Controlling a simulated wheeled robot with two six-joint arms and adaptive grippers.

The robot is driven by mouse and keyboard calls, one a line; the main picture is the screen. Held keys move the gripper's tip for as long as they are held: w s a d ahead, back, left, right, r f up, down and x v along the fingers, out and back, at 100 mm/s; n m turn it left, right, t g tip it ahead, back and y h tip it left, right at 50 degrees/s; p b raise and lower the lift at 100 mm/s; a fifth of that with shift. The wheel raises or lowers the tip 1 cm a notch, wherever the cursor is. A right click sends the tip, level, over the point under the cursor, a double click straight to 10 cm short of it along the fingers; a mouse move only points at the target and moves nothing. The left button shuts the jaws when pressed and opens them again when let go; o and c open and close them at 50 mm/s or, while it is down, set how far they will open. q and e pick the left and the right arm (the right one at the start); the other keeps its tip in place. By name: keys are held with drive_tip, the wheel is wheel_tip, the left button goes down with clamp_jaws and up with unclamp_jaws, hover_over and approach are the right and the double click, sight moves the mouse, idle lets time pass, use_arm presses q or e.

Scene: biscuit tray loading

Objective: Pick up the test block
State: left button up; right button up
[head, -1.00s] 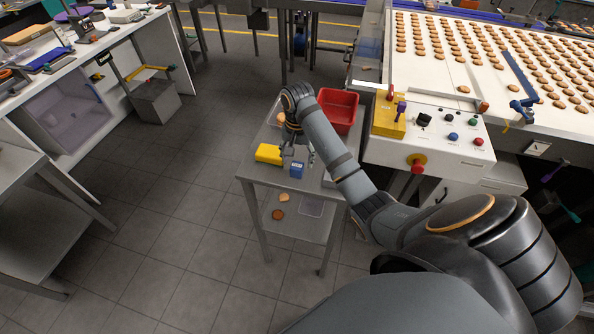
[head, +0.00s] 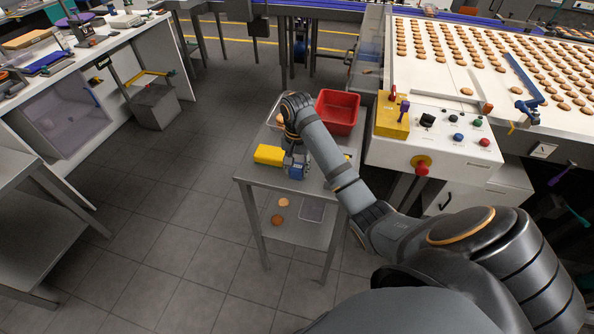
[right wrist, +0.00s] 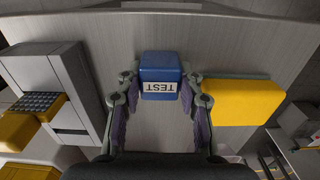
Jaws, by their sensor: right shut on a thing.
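The test block is a small blue block (right wrist: 161,68) with a white label reading TEST, upside down in the right wrist view. It also shows in the head view (head: 296,171) near the front edge of the small steel table (head: 318,190). My right gripper (right wrist: 158,92) has its fingers on both sides of the block and is shut on it. The block looks at table height; I cannot tell whether it still touches the top. My left gripper is in neither view.
A yellow block (head: 268,155) lies just left of the test block in the head view. A red bin (head: 338,112) stands at the table's back right. The biscuit conveyor (head: 470,75) and its control panel (head: 440,145) are to the right. A lower shelf holds loose biscuits.

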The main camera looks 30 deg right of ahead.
sight(299, 167)
drive_tip(key=shift+r+p, duration=0.4)
drive_tip(key=r+p, duration=0.4)
drive_tip(key=shift+s+d+r, duration=0.15)
drive_tip(key=shift+s, duration=0.2)
drive_tip(key=s+d+r+p, duration=0.1)
drive_tip(key=s+r+p, duration=0.1)
drive_tip(key=s+r, duration=0.2)
drive_tip(key=s+d+r+p, duration=0.2)
drive_tip(key=s+r+p, duration=0.1)
drive_tip(key=s, duration=0.5)
drive_tip(key=shift+s+d+r, duration=0.3)
drive_tip(key=shift+s+r, duration=0.1)
